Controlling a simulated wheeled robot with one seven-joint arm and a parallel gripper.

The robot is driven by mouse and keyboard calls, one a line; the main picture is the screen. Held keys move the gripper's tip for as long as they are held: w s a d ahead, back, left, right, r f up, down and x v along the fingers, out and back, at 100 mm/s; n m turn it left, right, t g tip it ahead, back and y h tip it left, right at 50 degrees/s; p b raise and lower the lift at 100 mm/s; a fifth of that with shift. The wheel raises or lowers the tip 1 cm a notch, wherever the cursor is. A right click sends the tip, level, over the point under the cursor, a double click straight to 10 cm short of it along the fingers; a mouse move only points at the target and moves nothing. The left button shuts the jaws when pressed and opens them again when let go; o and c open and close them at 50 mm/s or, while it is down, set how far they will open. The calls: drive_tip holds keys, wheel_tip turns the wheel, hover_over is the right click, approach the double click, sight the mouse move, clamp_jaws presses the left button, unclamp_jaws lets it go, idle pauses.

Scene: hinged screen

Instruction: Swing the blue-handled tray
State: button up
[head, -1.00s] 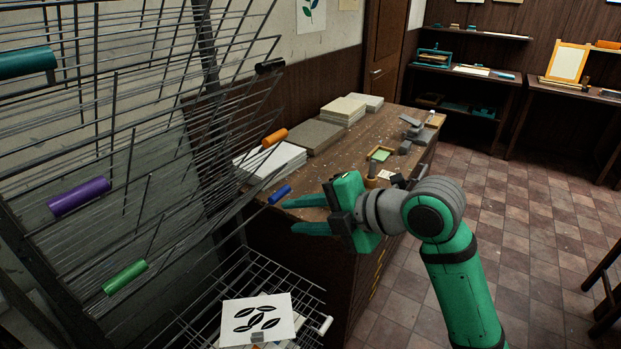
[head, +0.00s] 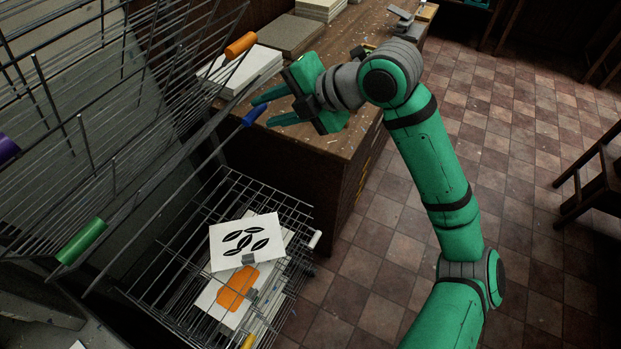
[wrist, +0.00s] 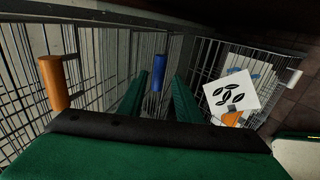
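The blue handle (head: 255,115) sits on the edge of a raised wire tray (head: 185,160) of the rack. In the head view my gripper (head: 262,108) is close to it, its two green fingers pointing left and set apart. In the wrist view the blue handle (wrist: 159,72) shows beyond and between the open fingertips (wrist: 157,90). I cannot tell how far it is from them; nothing appears to be gripped.
Other raised trays carry an orange handle (head: 240,45), a green handle (head: 82,240) and a purple handle (head: 6,148). A lowered wire tray with a white handle (head: 314,239) holds a leaf print (head: 245,241).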

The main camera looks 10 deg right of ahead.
sight(258, 113)
drive_tip(key=x, duration=0.3)
drive_tip(key=shift+w+a+f, duration=0.2)
drive_tip(key=shift+a, duration=0.05)
clamp_jaws()
drive_tip(key=s+d+f, duration=0.3)
drive_tip(key=d+f, duration=0.1)
drive_tip(key=f, duration=0.4)
drive_tip(key=s+d+f, duration=0.3)
drive_tip(key=d+f, duration=0.2)
drive_tip(key=f, duration=0.3)
drive_tip(key=shift+s+f, duration=0.3)
drive_tip(key=shift+o, duration=1)
unclamp_jaws()
drive_tip(key=v, duration=1.1)
